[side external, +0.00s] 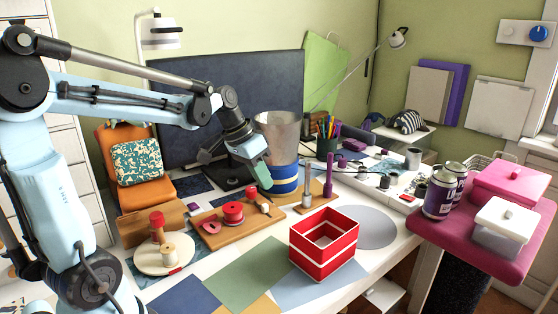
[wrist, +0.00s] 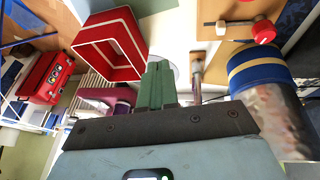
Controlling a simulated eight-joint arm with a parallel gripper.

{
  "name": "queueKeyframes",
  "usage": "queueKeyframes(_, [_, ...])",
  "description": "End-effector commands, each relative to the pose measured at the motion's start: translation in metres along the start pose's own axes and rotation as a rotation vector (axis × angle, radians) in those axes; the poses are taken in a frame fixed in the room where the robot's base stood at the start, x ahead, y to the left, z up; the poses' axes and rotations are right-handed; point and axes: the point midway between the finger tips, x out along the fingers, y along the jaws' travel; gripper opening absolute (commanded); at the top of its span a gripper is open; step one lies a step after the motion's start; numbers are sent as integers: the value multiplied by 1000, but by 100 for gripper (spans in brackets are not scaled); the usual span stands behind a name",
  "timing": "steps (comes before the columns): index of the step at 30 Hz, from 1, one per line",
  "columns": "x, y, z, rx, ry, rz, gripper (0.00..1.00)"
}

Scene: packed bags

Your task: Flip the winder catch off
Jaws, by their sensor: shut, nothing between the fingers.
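My gripper (side external: 266,184) has green fingers, pressed together and empty, pointing down above the back of a wooden board (side external: 225,239). The fingers (wrist: 159,85) also show shut in the wrist view. The board carries a red spool (side external: 233,212), a pink piece (side external: 211,227) and small wooden parts near its back right end (side external: 265,207). In the wrist view a red knob (wrist: 264,32) and a small pale piece (wrist: 221,27) are on a wooden board (wrist: 240,9). No part is plainly recognisable as the winder catch. I cannot tell whether the fingers touch anything.
A metal-and-blue banded bin (side external: 285,172) stands right behind my gripper. Upright posts (side external: 328,175) and an open red box (side external: 324,252) are to the right. Flat sheets (side external: 236,273) cover the front desk.

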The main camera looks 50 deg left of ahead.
Motion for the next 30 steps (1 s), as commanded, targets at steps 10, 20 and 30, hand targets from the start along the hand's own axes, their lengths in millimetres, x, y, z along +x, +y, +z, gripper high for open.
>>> queueKeyframes(10, [10, -84, -19, 5, -11, 151, 0])
queueKeyframes(20, [21, -156, -11, 42, 40, 279, 0])
queueKeyframes(30, [24, -176, -5, 61, 64, 317, 0])
